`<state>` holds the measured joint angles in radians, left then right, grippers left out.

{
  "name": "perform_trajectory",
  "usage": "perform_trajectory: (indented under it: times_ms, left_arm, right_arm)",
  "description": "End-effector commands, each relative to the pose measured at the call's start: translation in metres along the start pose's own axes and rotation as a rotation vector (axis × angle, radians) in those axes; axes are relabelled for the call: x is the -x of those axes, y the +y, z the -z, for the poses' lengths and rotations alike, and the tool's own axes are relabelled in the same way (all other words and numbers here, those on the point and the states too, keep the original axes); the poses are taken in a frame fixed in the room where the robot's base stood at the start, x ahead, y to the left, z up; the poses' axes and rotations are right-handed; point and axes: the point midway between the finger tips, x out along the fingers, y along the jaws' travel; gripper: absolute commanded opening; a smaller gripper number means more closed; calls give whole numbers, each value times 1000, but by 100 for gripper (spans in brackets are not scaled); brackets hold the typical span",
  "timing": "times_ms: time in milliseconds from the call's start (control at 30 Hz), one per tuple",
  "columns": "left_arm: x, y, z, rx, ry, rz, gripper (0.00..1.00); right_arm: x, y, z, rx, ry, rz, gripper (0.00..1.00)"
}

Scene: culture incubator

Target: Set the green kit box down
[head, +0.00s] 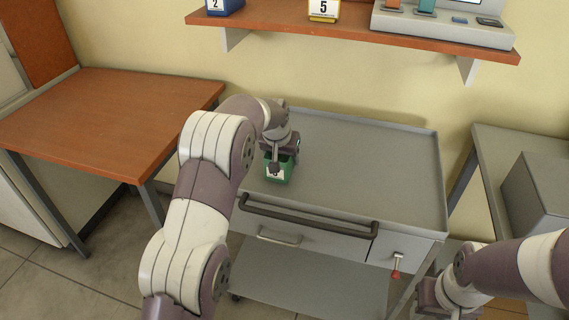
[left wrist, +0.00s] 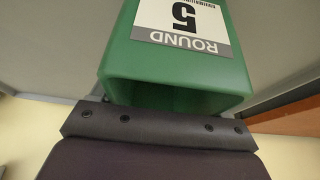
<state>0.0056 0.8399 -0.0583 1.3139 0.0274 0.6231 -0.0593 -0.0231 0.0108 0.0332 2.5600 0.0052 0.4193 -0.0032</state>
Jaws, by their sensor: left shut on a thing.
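The green kit box (head: 284,172) is at the front left of the grey cart top (head: 370,165). My left gripper (head: 277,158) is above it and shut on it. In the left wrist view the green box (left wrist: 175,65) fills the upper middle, with a white label reading "ROUND 5" upside down and its open end facing the gripper. I cannot tell whether its base touches the cart top. My right gripper (head: 436,298) is at the lower right, away from the box; its fingers are not clear.
The cart top right of the box is bare, with a raised rim. A dark handle (head: 310,215) runs along its front. A shelf (head: 360,35) above holds a blue box (head: 224,5), a yellow box (head: 323,9) and a device (head: 445,22). A wooden table (head: 100,115) stands left.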

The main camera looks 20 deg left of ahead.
Motion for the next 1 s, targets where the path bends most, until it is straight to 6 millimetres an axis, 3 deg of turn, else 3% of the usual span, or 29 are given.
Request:
perform_trajectory:
  times_ms: [167,467,500,567,867,1000]
  left_arm:
    - [-29,0,-14,-1,-4,-1,41]
    - [-32,1,-16,-1,-2,-1,41]
    - [-32,1,-16,-1,-2,-1,78]
    - [-32,1,-16,0,-2,-1,97]
    - [-28,1,-14,0,-2,-1,100]
    - [-7,1,-13,0,2,0,100]
  right_arm:
    - [-2,0,0,0,0,0,43]
    - [-3,0,0,0,0,0,43]
    - [-3,0,0,0,0,0,43]
    - [-2,0,0,0,0,0,43]
    - [0,0,0,0,0,0,43]
    - [-1,0,0,0,0,0,43]
